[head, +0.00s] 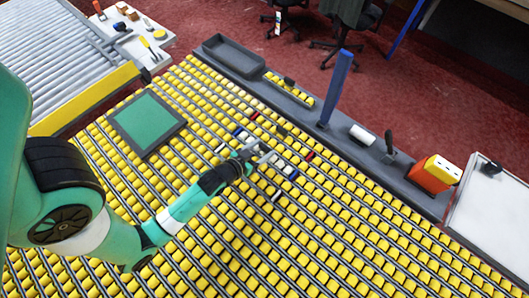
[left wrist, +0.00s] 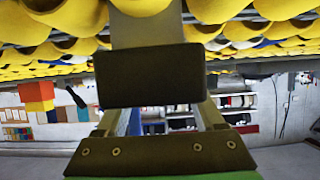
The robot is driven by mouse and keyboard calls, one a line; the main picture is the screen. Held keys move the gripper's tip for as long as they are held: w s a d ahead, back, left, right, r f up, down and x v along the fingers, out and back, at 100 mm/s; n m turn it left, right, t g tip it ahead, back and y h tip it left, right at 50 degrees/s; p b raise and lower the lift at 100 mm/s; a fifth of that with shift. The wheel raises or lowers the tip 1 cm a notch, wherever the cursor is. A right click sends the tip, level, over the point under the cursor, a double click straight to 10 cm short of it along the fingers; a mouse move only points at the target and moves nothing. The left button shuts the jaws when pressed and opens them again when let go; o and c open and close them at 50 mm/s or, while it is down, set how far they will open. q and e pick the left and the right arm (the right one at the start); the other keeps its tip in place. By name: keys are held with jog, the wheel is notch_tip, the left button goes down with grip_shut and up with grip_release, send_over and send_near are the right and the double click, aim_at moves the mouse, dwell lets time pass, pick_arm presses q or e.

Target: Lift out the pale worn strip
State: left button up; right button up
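My left gripper (head: 262,154) is low over the yellow roller bed (head: 200,240), near its middle. Its fingers look pale grey and are too small to tell whether they hold anything. In the left wrist view a dark block (left wrist: 150,76) and a grey bar (left wrist: 146,30) fill the middle, close to the yellow rollers (left wrist: 65,15), and hide the fingertips. Small strips lie between rollers around the gripper: a white-and-blue one (head: 289,170) to its right and a blue-and-white one (head: 240,133) to its upper left. I cannot make out which is the pale worn strip. My right gripper is out of view.
A green pad in a dark frame (head: 147,122) lies on the rollers at left. A dark ledge (head: 345,140) along the far edge carries a dark tray (head: 232,56), a blue post (head: 337,88), a white roll (head: 362,135) and a red-yellow box (head: 435,173).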

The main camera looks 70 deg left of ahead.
pick_arm(q)
grip_shut()
jog(key=shift+r, duration=0.1)
dwell(0.3)
